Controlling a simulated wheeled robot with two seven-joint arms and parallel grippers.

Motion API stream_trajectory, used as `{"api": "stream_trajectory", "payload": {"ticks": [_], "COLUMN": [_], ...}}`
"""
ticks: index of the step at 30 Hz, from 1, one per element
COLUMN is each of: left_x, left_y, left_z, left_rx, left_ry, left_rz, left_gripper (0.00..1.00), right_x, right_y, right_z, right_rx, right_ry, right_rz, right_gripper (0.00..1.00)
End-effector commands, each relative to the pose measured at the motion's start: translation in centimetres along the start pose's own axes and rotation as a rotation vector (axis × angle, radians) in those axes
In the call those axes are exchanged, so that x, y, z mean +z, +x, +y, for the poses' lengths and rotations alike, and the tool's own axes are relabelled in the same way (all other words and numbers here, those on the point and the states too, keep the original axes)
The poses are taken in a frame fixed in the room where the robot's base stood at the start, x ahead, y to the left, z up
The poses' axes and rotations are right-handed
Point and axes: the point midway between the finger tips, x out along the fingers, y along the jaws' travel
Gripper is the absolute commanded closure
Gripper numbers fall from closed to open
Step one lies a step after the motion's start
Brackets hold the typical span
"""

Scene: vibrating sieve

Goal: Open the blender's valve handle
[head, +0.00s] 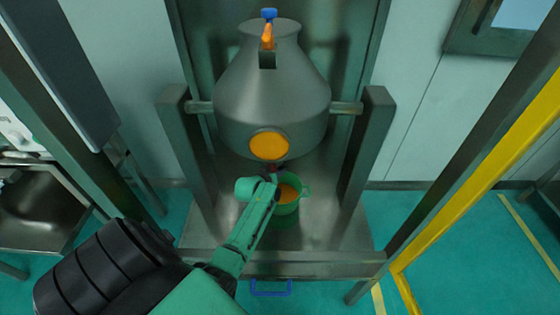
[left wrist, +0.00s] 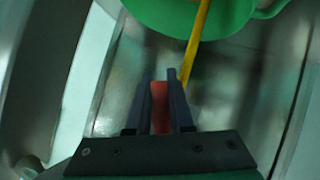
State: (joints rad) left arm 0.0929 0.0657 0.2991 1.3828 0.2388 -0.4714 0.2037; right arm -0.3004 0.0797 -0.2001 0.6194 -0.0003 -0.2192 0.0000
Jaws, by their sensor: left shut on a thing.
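The grey blender (head: 272,95) hangs in its metal frame with a round orange disc on its front. My left gripper (head: 274,177) is below the blender's lower end, beside the green bucket (head: 289,208). In the left wrist view its fingers (left wrist: 160,85) are shut on a red piece, which looks like the valve handle (left wrist: 159,105). In the head view the handle is mostly hidden by my gripper. The green bucket also shows at the top of the left wrist view (left wrist: 190,18). My right gripper is not in view.
Orange material (head: 288,194) shows inside the bucket. A thin yellow strip (left wrist: 197,45) runs near the bucket; I cannot tell what it is. Frame posts (head: 365,160) stand on both sides. A sink (head: 40,210) is at left, a yellow beam (head: 480,170) at right.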

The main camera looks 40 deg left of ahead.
Motion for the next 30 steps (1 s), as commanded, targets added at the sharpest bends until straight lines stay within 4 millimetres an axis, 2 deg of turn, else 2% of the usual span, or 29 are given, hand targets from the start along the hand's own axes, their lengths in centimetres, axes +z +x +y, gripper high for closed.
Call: {"api": "stream_trajectory", "payload": {"ticks": [1,6,18,30], "left_x": [-0.6,-0.2,0.0,-0.1], "left_y": [-0.3,-0.2,-0.2,-0.2], "left_z": [0.2,-0.4,-1.2,-1.3], "left_rx": [-0.023,-0.106,-0.224,-0.241], "left_ry": [0.028,0.135,0.286,0.309], "left_rz": [-0.006,-0.032,-0.068,-0.073], "left_gripper": [1.0,1.0,1.0,1.0], "right_x": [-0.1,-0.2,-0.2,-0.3], "right_y": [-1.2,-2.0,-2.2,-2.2], "right_z": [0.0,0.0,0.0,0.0], "right_rx": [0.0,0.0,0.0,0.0], "right_ry": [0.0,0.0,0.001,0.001], "right_rz": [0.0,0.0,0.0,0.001], "right_gripper": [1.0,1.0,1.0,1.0]}}
